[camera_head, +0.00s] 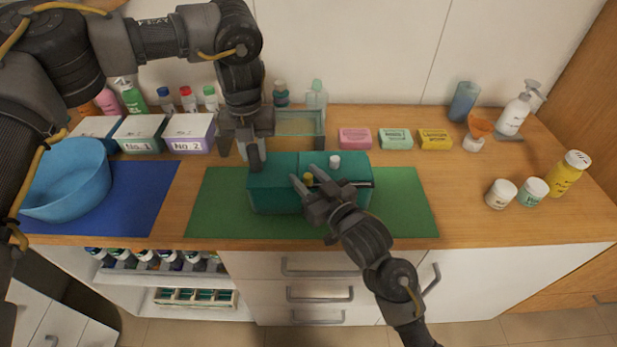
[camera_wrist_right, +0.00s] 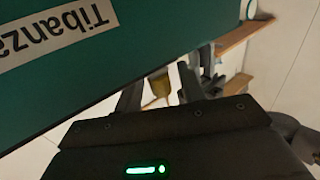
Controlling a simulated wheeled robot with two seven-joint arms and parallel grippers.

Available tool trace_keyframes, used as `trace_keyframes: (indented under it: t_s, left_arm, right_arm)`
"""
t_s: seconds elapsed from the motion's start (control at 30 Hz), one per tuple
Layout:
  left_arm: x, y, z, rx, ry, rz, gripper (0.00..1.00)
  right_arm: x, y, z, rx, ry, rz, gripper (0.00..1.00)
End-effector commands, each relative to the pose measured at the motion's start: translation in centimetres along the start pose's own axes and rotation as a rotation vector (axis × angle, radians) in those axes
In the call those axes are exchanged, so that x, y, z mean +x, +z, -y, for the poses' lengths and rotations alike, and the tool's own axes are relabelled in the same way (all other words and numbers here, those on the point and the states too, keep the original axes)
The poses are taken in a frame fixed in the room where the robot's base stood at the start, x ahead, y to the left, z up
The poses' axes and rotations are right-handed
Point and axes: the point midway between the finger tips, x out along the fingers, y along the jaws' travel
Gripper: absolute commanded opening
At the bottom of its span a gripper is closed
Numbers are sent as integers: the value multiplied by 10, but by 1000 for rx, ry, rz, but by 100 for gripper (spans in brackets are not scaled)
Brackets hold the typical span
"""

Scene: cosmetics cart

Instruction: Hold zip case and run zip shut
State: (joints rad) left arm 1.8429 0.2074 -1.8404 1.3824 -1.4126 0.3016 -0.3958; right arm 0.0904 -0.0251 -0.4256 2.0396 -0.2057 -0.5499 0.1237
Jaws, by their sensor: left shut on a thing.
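The teal zip case (camera_head: 271,198) lies on the green mat, long side left to right. A dark zip line (camera_head: 358,184) shows along its right part. My left gripper (camera_head: 255,158) is shut on the case at its left back edge. My right gripper (camera_head: 307,181) is over the front middle of the case, fingers apart on either side of a small yellow zip pull (camera_head: 309,177). In the right wrist view the yellow pull (camera_wrist_right: 160,84) shows between the two fingers, with gaps beside it. The case's labelled side (camera_wrist_right: 95,85) fills the upper left there.
The green mat (camera_head: 410,217) is clear at right. A small white-topped item (camera_head: 335,161) shows at the case. A blue bowl (camera_head: 69,182) is left; boxes (camera_head: 188,132), a clear tray (camera_head: 300,122) and soap bars (camera_head: 395,138) stand behind. Jars (camera_head: 501,194) and bottles are right.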

Motion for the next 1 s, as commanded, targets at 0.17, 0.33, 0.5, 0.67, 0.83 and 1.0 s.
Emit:
trace_keyframes:
  t_s: [0.17,0.33,0.5,0.67,0.83,1.0]
  left_arm:
    - [-1,0,0,-1,-1,1,0]
    - [-1,0,0,-1,-1,1,0]
    - [-1,0,0,-1,-1,1,0]
    - [-1,0,0,-1,-1,1,0]
    - [-1,0,0,-1,-1,1,0]
    - [-1,0,0,-1,-1,1,0]
  right_arm:
    - [-4,0,0,0,1,0,39]
    - [-28,1,0,-2,1,1,39]
    - [-65,1,0,-2,0,3,39]
    - [-95,1,0,-1,-1,2,39]
    - [-114,1,0,-1,0,2,39]
    - [-120,0,-1,0,0,1,39]
